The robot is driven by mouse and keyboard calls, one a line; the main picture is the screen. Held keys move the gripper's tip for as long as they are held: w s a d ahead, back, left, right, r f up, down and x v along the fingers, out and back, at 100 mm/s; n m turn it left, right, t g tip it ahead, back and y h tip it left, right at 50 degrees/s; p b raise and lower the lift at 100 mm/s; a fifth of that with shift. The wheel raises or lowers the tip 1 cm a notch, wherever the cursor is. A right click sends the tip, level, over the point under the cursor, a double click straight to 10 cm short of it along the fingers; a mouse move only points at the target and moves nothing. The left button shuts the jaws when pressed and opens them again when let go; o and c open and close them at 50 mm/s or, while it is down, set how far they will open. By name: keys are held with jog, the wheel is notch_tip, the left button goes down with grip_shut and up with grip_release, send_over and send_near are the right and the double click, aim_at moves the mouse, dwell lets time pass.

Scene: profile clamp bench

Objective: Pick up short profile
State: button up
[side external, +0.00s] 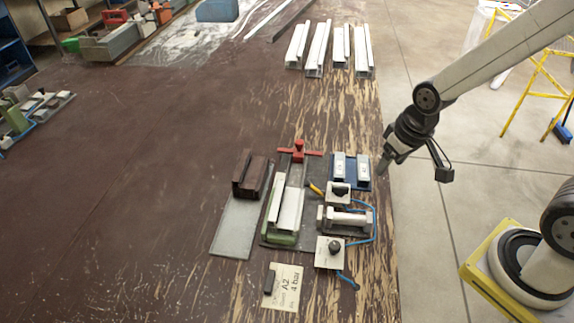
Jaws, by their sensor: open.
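My gripper (382,168) is open and empty at the right edge of the bench, just right of a blue holder (350,184). Two short pale blocks (339,166) stand side by side in this holder; I cannot tell whether they are profiles. A white profile (290,207) lies in a fixture with a green end block (282,238) and a red handle (299,151). Several white channel profiles of differing length lie at the back, including a shorter one (297,45) and a longer one (318,48).
A pneumatic cylinder (345,218) with a blue hose (374,225) sits between two square plates with black knobs. A paper label (284,288) lies in front. The bench's left middle is clear.

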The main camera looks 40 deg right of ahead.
jog(key=w+a+f+m+g+y, duration=0.1)
jog(key=w+a+m+g+y, duration=0.15)
jog(key=w+a+m, duration=0.5)
jog(key=g, duration=0.3)
send_near(276, 198)
jog(key=shift+s+a+f+m+y, duration=0.15)
jog(key=shift+s+f+m+y, duration=0.1)
jog(key=shift+s+f+m, duration=0.3)
jog(key=shift+x, duration=1.4)
jog(key=shift+w+f, duration=0.1)
jog(key=shift+w, duration=0.05)
jog(key=shift+x, duration=2.5)
jog(key=shift+w+f, duration=0.1)
jog(key=shift+f, duration=0.15)
grip_shut()
